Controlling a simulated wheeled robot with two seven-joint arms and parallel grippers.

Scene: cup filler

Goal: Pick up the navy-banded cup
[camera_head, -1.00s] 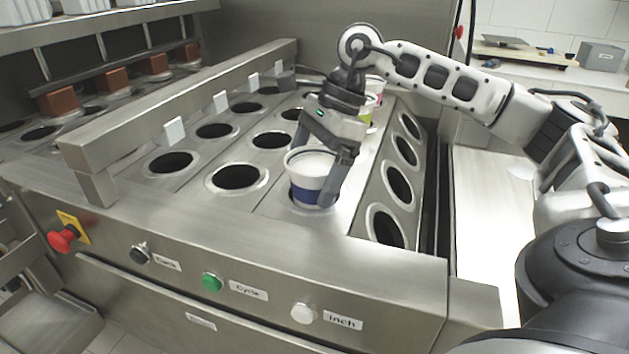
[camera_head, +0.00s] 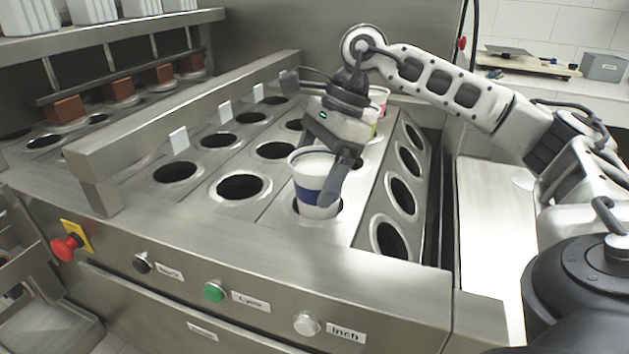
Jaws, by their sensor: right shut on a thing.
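The navy-banded cup (camera_head: 313,186) is white with a dark blue band and a pale top or content. It stands upright over the front hole of a row in the steel machine top, raised so that the hole's dark opening shows around its base. My right gripper (camera_head: 330,180) reaches it from behind and is shut on it, one finger showing along the cup's right side. The other finger is mostly hidden by the cup. My left gripper is not in view.
Other cups with pink and green bands (camera_head: 378,100) stand behind my right gripper. Empty holes (camera_head: 240,186) surround the cup. A steel rail (camera_head: 190,110) runs along the left. A red stop knob (camera_head: 66,247) and buttons line the front panel. A bare steel surface (camera_head: 485,220) lies right.

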